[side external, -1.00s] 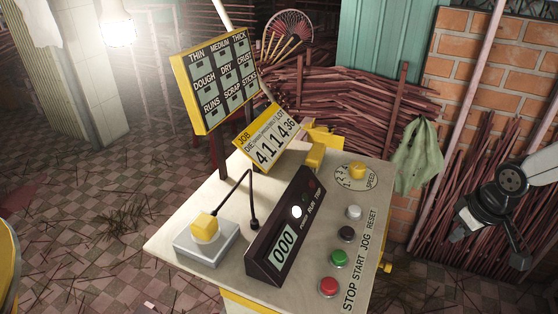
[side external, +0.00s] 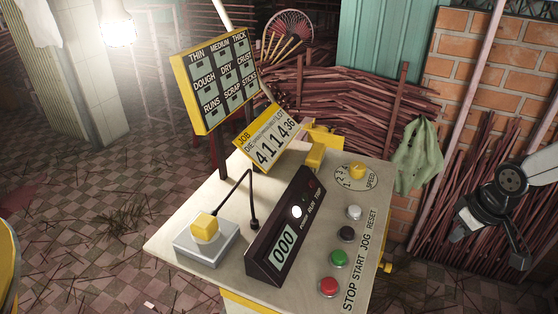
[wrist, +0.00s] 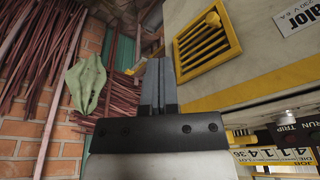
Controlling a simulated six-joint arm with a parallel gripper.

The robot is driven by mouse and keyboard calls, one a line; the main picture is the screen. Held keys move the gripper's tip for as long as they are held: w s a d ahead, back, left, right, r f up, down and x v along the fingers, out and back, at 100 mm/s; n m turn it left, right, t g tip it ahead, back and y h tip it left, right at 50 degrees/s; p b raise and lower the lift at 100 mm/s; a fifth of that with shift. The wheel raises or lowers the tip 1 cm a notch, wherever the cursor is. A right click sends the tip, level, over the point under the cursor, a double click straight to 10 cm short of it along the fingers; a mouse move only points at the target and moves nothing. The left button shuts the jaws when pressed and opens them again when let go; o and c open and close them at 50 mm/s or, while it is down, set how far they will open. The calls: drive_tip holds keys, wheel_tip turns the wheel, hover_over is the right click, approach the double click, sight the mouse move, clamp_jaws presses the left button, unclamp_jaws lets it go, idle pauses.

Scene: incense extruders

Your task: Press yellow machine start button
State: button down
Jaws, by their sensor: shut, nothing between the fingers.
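The green button (side external: 339,258) is on the pale console top (side external: 190,225), in a row beside the printed word START. The red button (side external: 328,287) is nearer the front; the black button (side external: 347,233) and white button (side external: 354,212) are farther back. My gripper (wrist: 158,62) is shut and empty in the wrist view, apart from the buttons, with a yellow-framed vent (wrist: 207,42) to its right. In the side view my arm is at the right edge, well right of the console; its fingers are hard to make out there.
A dark display box (side external: 285,245) reading 000 stands left of the buttons. A yellow block on a grey box (side external: 207,245) is farther left. A yellow speed knob (side external: 357,170) is behind the row. Stick bundles (side external: 340,115) and a green cloth (side external: 418,155) are behind.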

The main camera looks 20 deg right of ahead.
drive_tip(key=shift+a, duration=0.1)
idle(0.5)
wheel_tip(320, 180, up, 10)
drive_tip(key=n+t+h, duration=0.1)
drive_tip(key=n+t, duration=0.3)
drive_tip(key=n, duration=3)
hover_over(343, 259)
drive_tip(key=w+d, duration=0.1)
drive_tip(key=d, duration=0.6)
drive_tip(key=shift+w+d+r, duration=0.1)
drive_tip(key=s+a+r+n+t, duration=0.1)
drive_tip(key=a+r+n, duration=0.4)
drive_tip(key=n, duration=0.5)
drive_tip(key=shift+a+r+t+y, duration=0.3)
drive_tip(key=shift+a+t, duration=0.5)
drive_tip(key=shift+a, duration=0.3)
drive_tip(key=shift+f, duration=0.2)
drive_tip(key=shift+f, duration=4.25)
